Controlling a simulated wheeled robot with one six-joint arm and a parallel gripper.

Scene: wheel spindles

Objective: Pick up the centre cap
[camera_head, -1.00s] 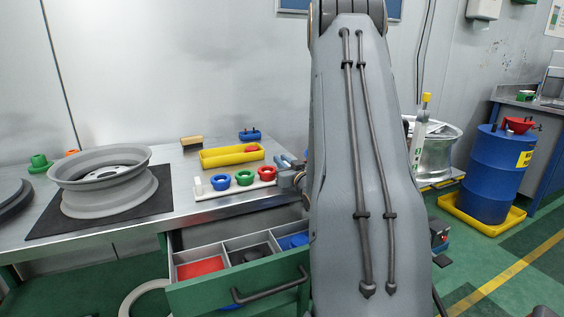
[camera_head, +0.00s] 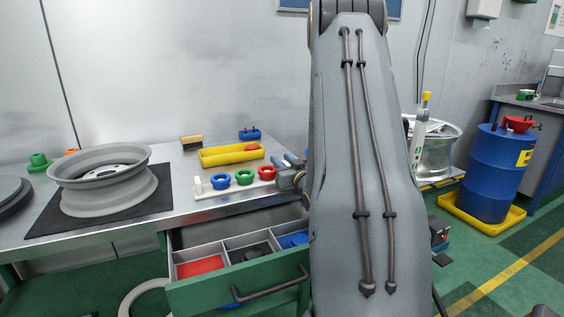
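I cannot make out for certain which thing is the centre cap. A dark, roundish piece (camera_head: 262,248) lies in the middle compartment of the open green drawer (camera_head: 205,297), and it may be the cap. A grey wheel rim (camera_head: 75,203) lies flat on a black mat on the bench, with a white disc-like middle. My gripper (camera_head: 287,172) shows only in part, just left of my large grey arm link, at the right end of the bench near the red ring. Its fingers are small and mostly hidden, so I cannot tell whether they are open or hold anything.
A white rack (camera_head: 205,195) with blue, green and red rings stands near the bench's front edge. A yellow tray (camera_head: 225,158) and a brush (camera_head: 191,141) lie behind it. The drawer's left compartment is red-floored, the right one holds blue. A blue barrel (camera_head: 485,170) stands right.

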